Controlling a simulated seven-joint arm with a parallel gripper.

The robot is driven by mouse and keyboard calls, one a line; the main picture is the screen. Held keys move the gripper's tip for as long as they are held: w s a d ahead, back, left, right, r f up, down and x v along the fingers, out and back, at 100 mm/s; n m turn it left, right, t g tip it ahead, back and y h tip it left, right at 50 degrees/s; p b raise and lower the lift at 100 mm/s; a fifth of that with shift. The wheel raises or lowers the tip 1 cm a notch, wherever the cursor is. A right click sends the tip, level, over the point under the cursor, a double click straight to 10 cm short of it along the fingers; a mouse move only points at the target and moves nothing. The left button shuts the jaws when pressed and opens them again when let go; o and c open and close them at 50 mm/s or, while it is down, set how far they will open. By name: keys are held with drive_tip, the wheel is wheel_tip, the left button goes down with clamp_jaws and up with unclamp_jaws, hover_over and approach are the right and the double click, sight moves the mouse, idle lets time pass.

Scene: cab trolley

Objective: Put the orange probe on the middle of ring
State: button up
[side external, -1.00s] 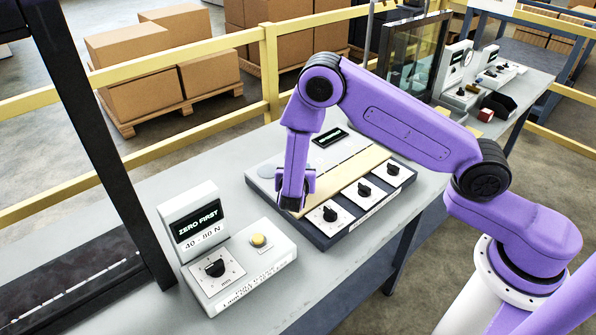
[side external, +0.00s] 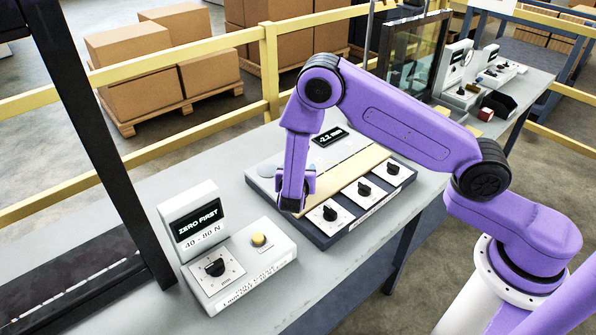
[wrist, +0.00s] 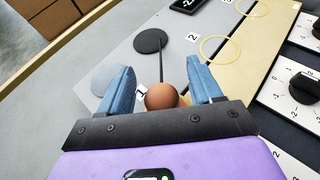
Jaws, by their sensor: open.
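In the wrist view the orange-brown round top of the probe (wrist: 161,96) shows between the two blue fingers of my gripper (wrist: 161,82), which are open with a gap on each side of it. The probe's lower part is hidden by my gripper. A dark line runs from it up to a black disc (wrist: 150,41). Any ring under my gripper is hidden. In the side view my gripper (side external: 292,200) is low over the panel's near-left corner.
The panel's display (side external: 330,136) reads about -2.2 mm. Several black knobs (side external: 364,189) stand along its right side. A "ZERO FIRST" unit (side external: 197,222) with a knob (side external: 215,267) and yellow button (side external: 258,239) stands at left.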

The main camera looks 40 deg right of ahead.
drive_tip(key=v, duration=1.1)
drive_tip(key=shift+s+a+r, duration=0.2)
drive_tip(key=shift+s+a, duration=0.05)
drive_tip(key=s+d+r+m+g+y, duration=0.2)
drive_tip(key=s+d+r+m+g, duration=0.3)
drive_tip(key=s+d+r+m, duration=0.4)
drive_tip(key=s+r+m+g+y, duration=0.2)
drive_tip(key=s+y, duration=0.2)
drive_tip(key=s, duration=0.5)
drive_tip(key=s+r+m+g+y, duration=0.2)
drive_tip(key=s+m+y, duration=0.1)
drive_tip(key=s, duration=0.7)
drive_tip(key=shift+d+y, duration=0.15)
drive_tip(key=shift+y, duration=0.35)
